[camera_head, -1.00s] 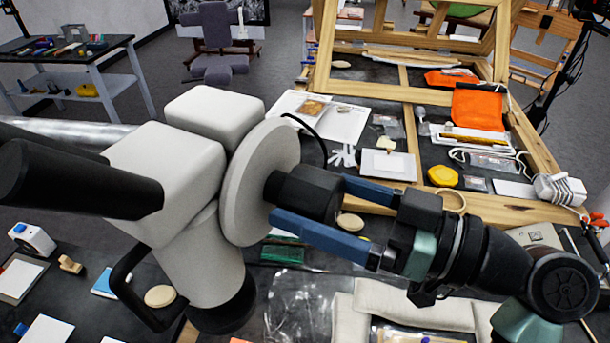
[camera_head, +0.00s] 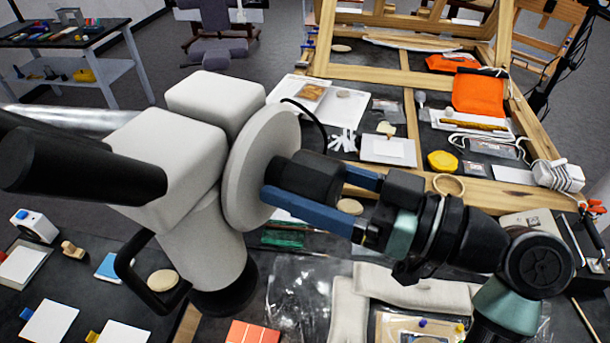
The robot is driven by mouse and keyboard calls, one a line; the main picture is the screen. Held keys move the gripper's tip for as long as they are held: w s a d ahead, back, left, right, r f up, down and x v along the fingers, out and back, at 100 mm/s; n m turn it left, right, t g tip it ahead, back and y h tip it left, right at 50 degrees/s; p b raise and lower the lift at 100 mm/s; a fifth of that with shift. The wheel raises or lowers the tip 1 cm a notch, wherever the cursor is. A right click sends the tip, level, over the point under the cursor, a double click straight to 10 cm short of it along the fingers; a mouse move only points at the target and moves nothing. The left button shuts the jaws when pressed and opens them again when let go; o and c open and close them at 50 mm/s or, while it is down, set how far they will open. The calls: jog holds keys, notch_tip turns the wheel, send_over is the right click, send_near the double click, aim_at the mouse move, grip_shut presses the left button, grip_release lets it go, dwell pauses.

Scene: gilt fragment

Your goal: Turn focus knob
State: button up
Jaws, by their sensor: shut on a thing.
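The white microscope (camera_head: 203,245) stands in the left middle of the view, with a black eyepiece tube pointing left. A large pale disk (camera_head: 248,170) is on its right side. The black focus knob (camera_head: 308,176) sticks out to the right from this disk. My gripper (camera_head: 298,183) comes in from the right, its two blue fingers on either side of the knob. It is shut on the knob. The far finger is partly hidden behind the knob, so its contact does not show.
The dark worktable carries white cushions (camera_head: 425,292), a clear plastic sheet (camera_head: 295,290) and an orange tile (camera_head: 252,332) near the front. A wooden frame (camera_head: 405,77) stands behind, with an orange cloth (camera_head: 480,93) and a yellow lump (camera_head: 442,160). A side table (camera_head: 75,38) is at the far left.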

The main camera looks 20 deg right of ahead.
jog(key=shift+m, duration=0.3)
jog(key=m+p, duration=0.1)
jog(key=m, duration=0.2)
jog(key=shift+r, duration=0.1)
jog(key=shift+m+p, duration=0.55)
jog(key=shift+m, duration=0.45)
jog(key=o, duration=1.2)
jog(key=shift+c, duration=0.2)
jog(key=b+v, duration=0.5)
jog(key=v, duration=0.8)
